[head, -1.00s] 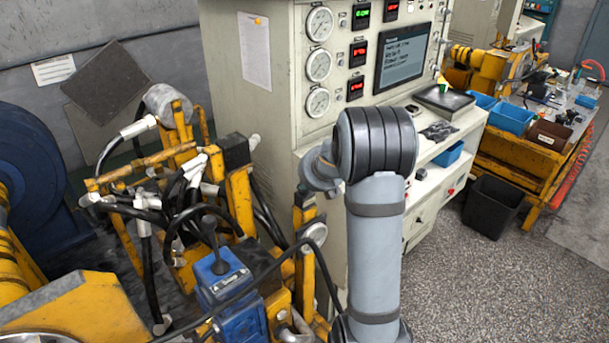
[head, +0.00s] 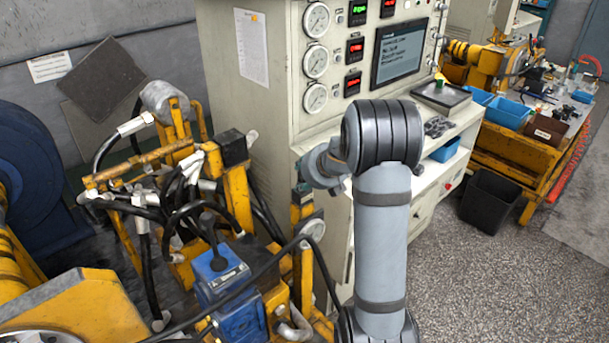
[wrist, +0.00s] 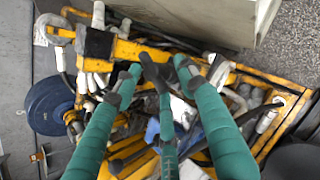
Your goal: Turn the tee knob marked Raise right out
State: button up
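My gripper (wrist: 160,76) shows in the wrist view as green fingers with dark tips. The tips are apart and I see nothing held between them. It hangs above the yellow hydraulic machine (wrist: 125,48). In the head view my raised arm covers part of the scene, and I cannot make out the gripper. A blue valve block (head: 232,308) with a black lever and a small label stands on the machine at the lower middle. I cannot pick out a tee knob marked Raise in either view, and the label is too small to read.
Black hoses (head: 150,220) with pale fittings crowd the machine. A cream control cabinet (head: 255,115) with gauges and a screen stands behind it. A black bin (head: 488,202) and a yellow workbench (head: 515,155) are at the right. The speckled floor (head: 490,275) is clear at lower right.

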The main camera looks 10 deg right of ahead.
jog(key=shift+w, duration=0.1)
jog(key=shift+r, duration=0.1)
jog(key=shift+r, duration=0.15)
jog(key=v, duration=1.1)
jog(key=shift+s+r, duration=0.15)
jog(key=shift+s, duration=0.25)
jog(key=shift+d, duration=0.1)
jog(key=x, duration=1.2)
jog(key=shift+w, duration=0.1)
jog(key=shift+r, duration=0.1)
